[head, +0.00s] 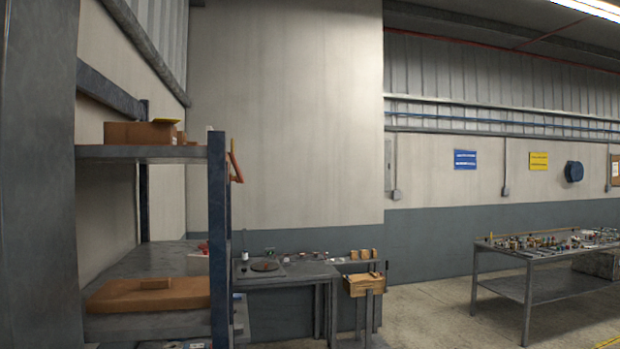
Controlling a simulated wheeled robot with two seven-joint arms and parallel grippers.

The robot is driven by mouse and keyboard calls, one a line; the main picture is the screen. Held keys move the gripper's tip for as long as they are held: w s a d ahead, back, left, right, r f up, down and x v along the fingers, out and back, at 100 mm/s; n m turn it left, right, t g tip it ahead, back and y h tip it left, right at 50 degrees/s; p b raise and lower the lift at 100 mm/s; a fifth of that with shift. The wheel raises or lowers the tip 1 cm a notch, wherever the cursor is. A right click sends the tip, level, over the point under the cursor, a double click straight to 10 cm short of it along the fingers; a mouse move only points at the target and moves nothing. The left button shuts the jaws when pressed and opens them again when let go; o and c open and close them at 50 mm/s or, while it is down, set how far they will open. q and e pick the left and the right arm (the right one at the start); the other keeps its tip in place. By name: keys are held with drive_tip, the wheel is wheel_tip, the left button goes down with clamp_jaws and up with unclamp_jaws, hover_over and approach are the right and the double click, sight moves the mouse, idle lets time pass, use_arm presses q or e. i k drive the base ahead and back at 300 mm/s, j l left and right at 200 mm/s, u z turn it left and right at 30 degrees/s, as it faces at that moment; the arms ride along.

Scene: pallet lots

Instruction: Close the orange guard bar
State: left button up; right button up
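A thin orange-red bar (235,165) shows just right of the blue front post of the shelf rack at the left, near the height of the upper shelf. It looks steeply tilted and small, and part of it may be hidden behind the post. I cannot tell for sure that it is the guard bar, or how far it is open. Neither of my grippers is in the head view.
The shelf rack's blue post (219,240) stands at the left, with boxes (140,133) on its upper shelf. A grey workbench (285,280) and wooden box (362,286) stand beyond. A cluttered table (535,290) is at right. Floor between is clear.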

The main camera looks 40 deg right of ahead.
sight(232, 157)
drive_tip(key=z, duration=0.95)
